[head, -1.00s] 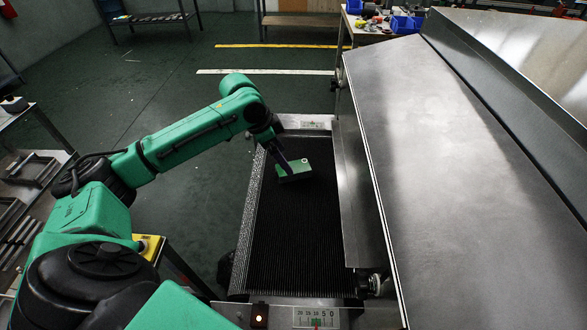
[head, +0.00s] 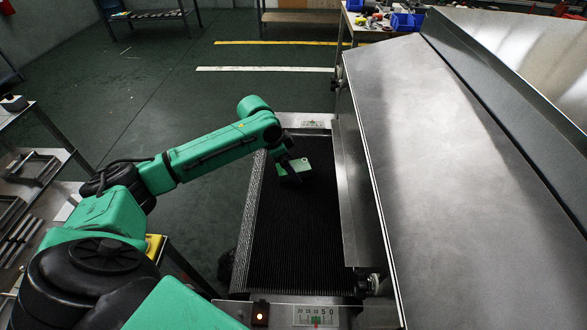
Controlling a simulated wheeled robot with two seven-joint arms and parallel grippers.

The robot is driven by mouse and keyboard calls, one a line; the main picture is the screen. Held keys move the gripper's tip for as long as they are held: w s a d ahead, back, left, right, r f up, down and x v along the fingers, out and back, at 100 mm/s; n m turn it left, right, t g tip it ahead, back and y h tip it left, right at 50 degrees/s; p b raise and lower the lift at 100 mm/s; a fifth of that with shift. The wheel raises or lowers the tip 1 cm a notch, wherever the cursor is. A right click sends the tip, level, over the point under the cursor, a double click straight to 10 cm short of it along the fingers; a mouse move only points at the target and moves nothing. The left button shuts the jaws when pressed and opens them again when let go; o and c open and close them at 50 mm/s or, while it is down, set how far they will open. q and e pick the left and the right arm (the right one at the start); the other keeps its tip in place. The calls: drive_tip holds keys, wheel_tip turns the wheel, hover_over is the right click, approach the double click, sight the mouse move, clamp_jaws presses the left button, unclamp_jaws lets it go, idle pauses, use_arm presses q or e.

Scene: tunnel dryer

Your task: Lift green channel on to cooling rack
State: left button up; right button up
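The green channel (head: 298,171) sits at the far end of the dark ribbed conveyor belt (head: 300,240), in the middle of the head view. It is small here and partly covered by my wrist. My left arm reaches in from the left, and my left gripper (head: 286,168) is at the channel's left side, over the belt. The fingers are dark and mostly hidden, so I cannot tell whether they are open or shut, or touching the channel. My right gripper is out of view. A metal rack (head: 60,150) with bars and trays stands at the left edge; it may be the cooling rack.
A large sloped steel hood (head: 440,180) fills the right side beside the belt. A control panel (head: 315,316) with a scale and a lit button is at the belt's near end. Open floor (head: 200,110) lies between the rack and the belt.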

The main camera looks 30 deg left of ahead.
use_arm(q)
drive_tip(key=shift+f, duration=0.1)
idle(0.3)
clamp_jaws()
